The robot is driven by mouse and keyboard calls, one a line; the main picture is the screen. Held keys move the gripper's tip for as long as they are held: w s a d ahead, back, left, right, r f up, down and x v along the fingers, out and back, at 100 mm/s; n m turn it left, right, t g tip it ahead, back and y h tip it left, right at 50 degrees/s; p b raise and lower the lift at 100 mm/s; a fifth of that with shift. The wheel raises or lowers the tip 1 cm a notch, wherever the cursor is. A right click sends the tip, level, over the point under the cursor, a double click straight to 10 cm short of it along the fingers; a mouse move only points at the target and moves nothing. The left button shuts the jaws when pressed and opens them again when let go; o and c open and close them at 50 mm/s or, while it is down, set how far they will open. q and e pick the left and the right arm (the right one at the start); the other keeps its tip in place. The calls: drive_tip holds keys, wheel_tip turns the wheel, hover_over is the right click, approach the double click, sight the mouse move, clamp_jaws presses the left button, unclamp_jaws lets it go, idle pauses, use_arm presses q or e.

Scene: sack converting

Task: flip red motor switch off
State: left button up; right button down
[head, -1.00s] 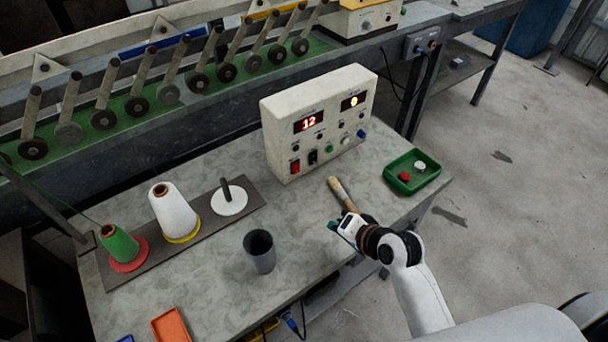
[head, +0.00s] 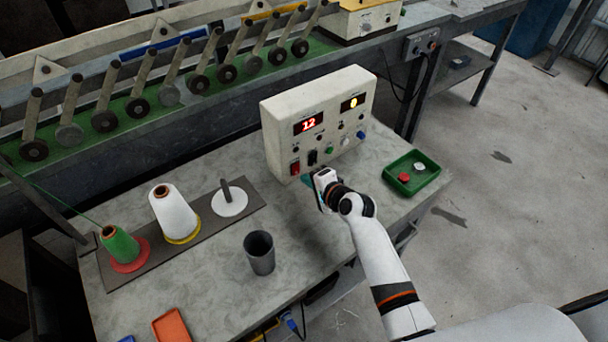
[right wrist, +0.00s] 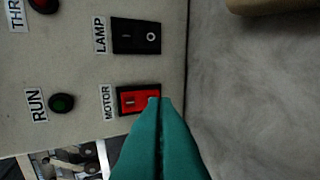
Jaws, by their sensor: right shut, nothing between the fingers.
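The red motor switch (head: 295,168) is a rocker low on the left of the cream control box's front (head: 275,140). In the right wrist view the red switch (right wrist: 133,99) shows beside its MOTOR label, with its right end partly covered by my fingertips. My right gripper (right wrist: 161,100) is shut and empty, its teal fingers pressed together with tips at or very near the switch; I cannot tell if they touch. In the head view my right gripper (head: 308,180) is just in front of the box's lower edge. My left gripper is not in view.
The black LAMP switch (right wrist: 136,38) sits next to the red one. A green tray (head: 412,190) with buttons stands right of my arm. A grey cup (head: 260,262) and thread cones (head: 172,210) stand to the left on the table.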

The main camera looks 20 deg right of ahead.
sight(296, 169)
drive_tip(key=shift+w+a+f, duration=0.1)
drive_tip(key=shift+w+a, duration=0.1)
drive_tip(key=shift+w, duration=0.35)
drive_tip(key=shift+w+a, duration=0.15)
drive_tip(key=shift+w, duration=0.35)
drive_tip(key=f+t+b, duration=0.1)
drive_tip(key=b, duration=0.2)
drive_tip(key=shift+w+a+b, duration=0.1)
drive_tip(key=shift+w+b, duration=0.05)
drive_tip(key=shift+b, duration=0.2)
drive_tip(key=shift+r+t+b, duration=0.2)
drive_tip(key=shift+t+b, duration=0.1)
drive_tip(key=shift+b, duration=0.25)
drive_tip(key=shift+r+y, duration=0.1)
drive_tip(key=shift+y, duration=0.2)
